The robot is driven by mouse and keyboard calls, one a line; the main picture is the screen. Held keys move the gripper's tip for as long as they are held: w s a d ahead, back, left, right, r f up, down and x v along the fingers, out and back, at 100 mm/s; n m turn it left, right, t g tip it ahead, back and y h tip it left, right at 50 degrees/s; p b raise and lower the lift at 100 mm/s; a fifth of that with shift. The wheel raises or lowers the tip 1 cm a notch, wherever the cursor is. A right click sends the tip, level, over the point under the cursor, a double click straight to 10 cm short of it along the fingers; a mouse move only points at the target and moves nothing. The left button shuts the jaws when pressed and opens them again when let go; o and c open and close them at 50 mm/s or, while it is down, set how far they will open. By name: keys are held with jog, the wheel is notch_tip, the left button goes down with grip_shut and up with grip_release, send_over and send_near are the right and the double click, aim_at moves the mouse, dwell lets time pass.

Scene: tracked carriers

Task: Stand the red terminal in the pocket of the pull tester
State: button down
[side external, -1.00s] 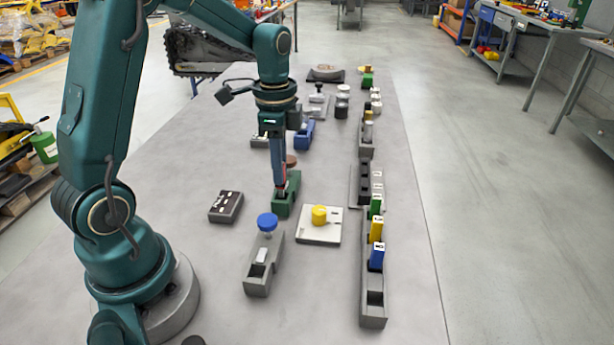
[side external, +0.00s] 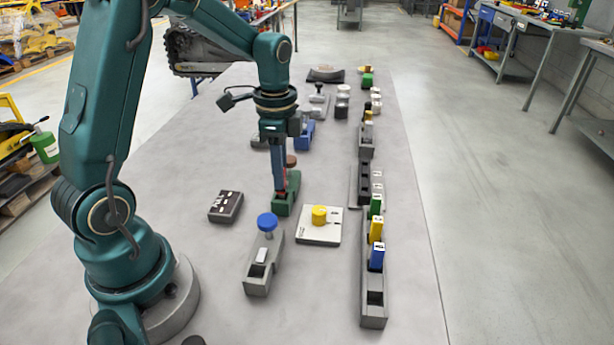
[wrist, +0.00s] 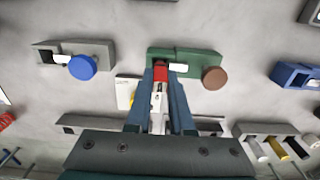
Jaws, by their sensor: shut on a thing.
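My gripper (side external: 280,187) is shut on the red terminal (wrist: 159,67), which shows between the fingertips in the wrist view. A little red also shows at the fingertips in the side view. The gripper points down at the green fixture (side external: 290,205), which looks like the pull tester. In the wrist view the terminal is at the left part of this green body (wrist: 205,59), beside a white label and left of a brown round knob (wrist: 214,76). The fingers hide the pocket, so I cannot tell how deep the terminal sits.
A grey fixture with a blue knob (side external: 267,222) stands in front, and a white plate with a yellow knob (side external: 319,214) to the right. A dark box (side external: 226,206) lies left. A long grey rack (side external: 373,310) with coloured blocks runs along the right. A blue fixture (side external: 304,136) stands behind.

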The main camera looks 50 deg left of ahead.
jog(key=shift+f, duration=0.25)
dwell(0.3)
jog(key=shift+c, duration=1.2)
grip_release()
jog(key=shift+r, duration=3.55)
jog(key=shift+d, duration=0.1)
